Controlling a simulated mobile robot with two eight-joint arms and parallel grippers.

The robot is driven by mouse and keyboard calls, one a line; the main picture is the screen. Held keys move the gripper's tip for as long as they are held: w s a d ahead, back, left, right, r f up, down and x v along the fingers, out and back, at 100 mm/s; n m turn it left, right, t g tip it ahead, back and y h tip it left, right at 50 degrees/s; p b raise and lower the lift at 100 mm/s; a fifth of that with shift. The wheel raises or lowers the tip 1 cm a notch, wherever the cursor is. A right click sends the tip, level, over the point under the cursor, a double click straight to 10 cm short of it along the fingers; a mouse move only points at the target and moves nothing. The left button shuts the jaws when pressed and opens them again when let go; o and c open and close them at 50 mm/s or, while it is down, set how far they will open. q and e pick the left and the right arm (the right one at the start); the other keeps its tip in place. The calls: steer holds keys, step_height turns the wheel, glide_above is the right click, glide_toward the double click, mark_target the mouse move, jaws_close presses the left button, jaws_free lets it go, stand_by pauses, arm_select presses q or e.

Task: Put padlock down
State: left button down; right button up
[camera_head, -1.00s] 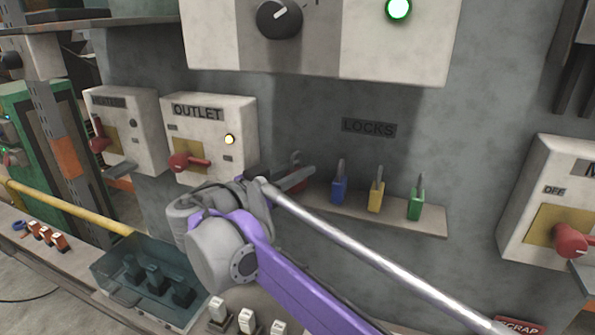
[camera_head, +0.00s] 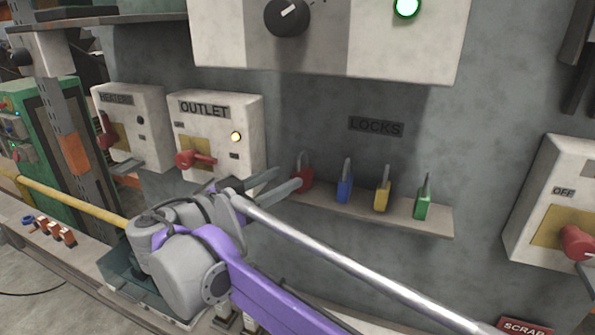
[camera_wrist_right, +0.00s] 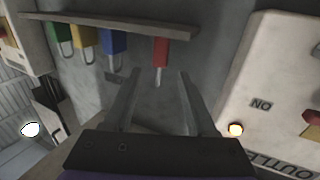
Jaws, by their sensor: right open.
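A red padlock (camera_head: 304,178) stands upright at the left end of the locks shelf (camera_head: 438,222). Its shackle points up. My right gripper (camera_head: 287,180) is open and empty, just left of the padlock in the head view, with one finger partly in front of it. In the right wrist view, which is upside down, the red padlock (camera_wrist_right: 161,52) shows ahead of and between the open fingertips (camera_wrist_right: 159,80). The fingers seem clear of its body. My left gripper is in neither view.
Blue (camera_head: 345,189), yellow (camera_head: 383,198) and green (camera_head: 423,202) padlocks stand along the shelf. The outlet box (camera_head: 220,125) with a red handle (camera_head: 195,160) is on the left. A control panel (camera_head: 330,50) overhangs the shelf.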

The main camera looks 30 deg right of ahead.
steer(key=shift+v, duration=2.6)
